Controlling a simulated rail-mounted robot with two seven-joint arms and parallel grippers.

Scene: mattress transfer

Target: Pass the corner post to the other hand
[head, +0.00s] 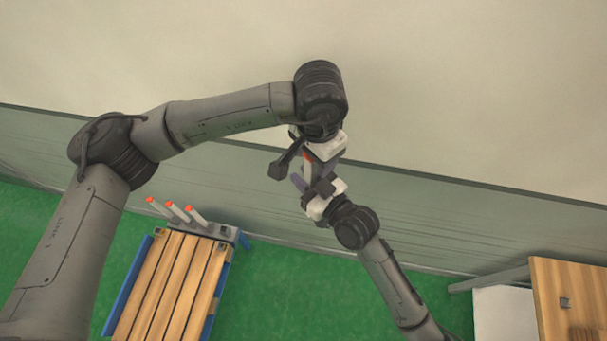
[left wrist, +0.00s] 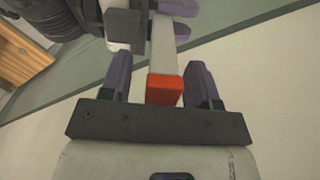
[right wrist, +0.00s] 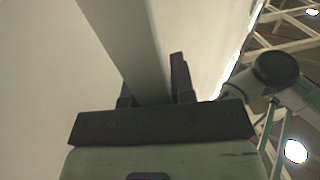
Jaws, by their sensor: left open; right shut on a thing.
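The corner post (left wrist: 162,55) is a pale grey bar with an orange-red end. My right gripper (right wrist: 155,85) is shut on it, and the grey shaft (right wrist: 135,45) runs up from between its fingers in the right wrist view. My left gripper (left wrist: 160,82) is open, with its purple fingers on either side of the orange end; small gaps show beside it. In the head view the two grippers face each other, left (head: 316,163) above right (head: 309,182). The post is mostly hidden there, with only a bit of orange showing between them.
A slatted wooden frame (head: 172,280) with blue sides stands at the lower left on green floor. A wooden panel (head: 567,290) and a white surface (head: 503,312) are at the lower right. A grey-green wall strip runs behind.

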